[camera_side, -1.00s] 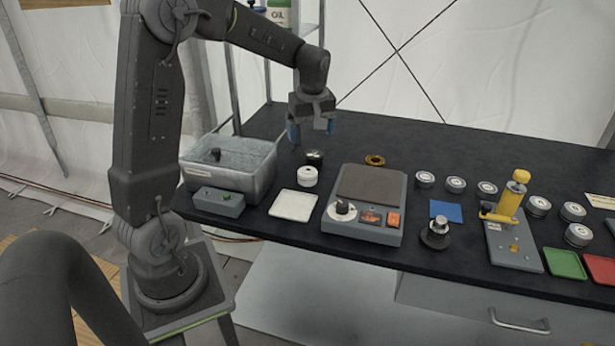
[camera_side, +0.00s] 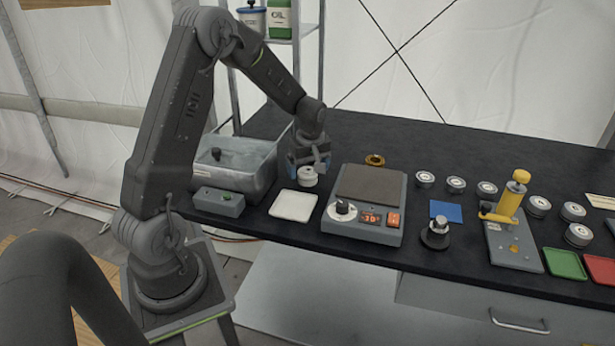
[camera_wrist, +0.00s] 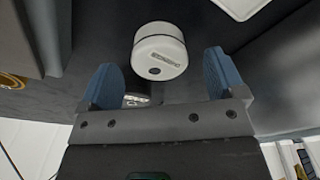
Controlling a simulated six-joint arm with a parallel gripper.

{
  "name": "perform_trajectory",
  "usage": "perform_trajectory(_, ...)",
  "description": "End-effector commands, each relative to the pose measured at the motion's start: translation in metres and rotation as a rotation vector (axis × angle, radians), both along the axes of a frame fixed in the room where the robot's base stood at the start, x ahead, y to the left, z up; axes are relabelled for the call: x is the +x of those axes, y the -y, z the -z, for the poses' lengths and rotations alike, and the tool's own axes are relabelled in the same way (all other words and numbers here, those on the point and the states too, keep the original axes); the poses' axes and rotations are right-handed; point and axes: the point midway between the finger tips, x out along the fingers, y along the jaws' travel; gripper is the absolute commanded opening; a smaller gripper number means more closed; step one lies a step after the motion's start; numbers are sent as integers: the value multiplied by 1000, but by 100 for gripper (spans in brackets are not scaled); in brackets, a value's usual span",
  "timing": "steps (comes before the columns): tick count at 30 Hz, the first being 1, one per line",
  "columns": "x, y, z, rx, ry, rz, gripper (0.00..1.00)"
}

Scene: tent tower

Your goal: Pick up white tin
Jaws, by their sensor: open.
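The white tin (camera_side: 308,179) stands upright on the black table, just behind the white square pad. It also shows in the wrist view (camera_wrist: 160,52), a short round tin with dark print and a dark spot on its side. My gripper (camera_side: 308,163) is low over the table, right at the tin in the side view. In the wrist view my gripper (camera_wrist: 160,80) has its two blue fingers wide apart. The tin lies ahead of the gap between the fingertips, with no clear contact. A small shiny piece (camera_wrist: 136,99) shows between the fingers, partly hidden by the gripper.
The grey basin (camera_side: 262,165) and grey switch box (camera_side: 218,202) are left of the tin. The white pad (camera_side: 293,205) is in front. The hot plate (camera_side: 370,186) stands close on the right, with a brass ring (camera_side: 375,160) behind it.

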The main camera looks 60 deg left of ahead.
Motion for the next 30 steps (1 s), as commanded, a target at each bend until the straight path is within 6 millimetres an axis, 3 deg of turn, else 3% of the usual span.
perform_trajectory(5,0,-3,21,0,-2,2,89)
perform_trajectory(13,1,-3,23,1,1,1,89)
perform_trajectory(30,1,-3,22,1,1,1,34)
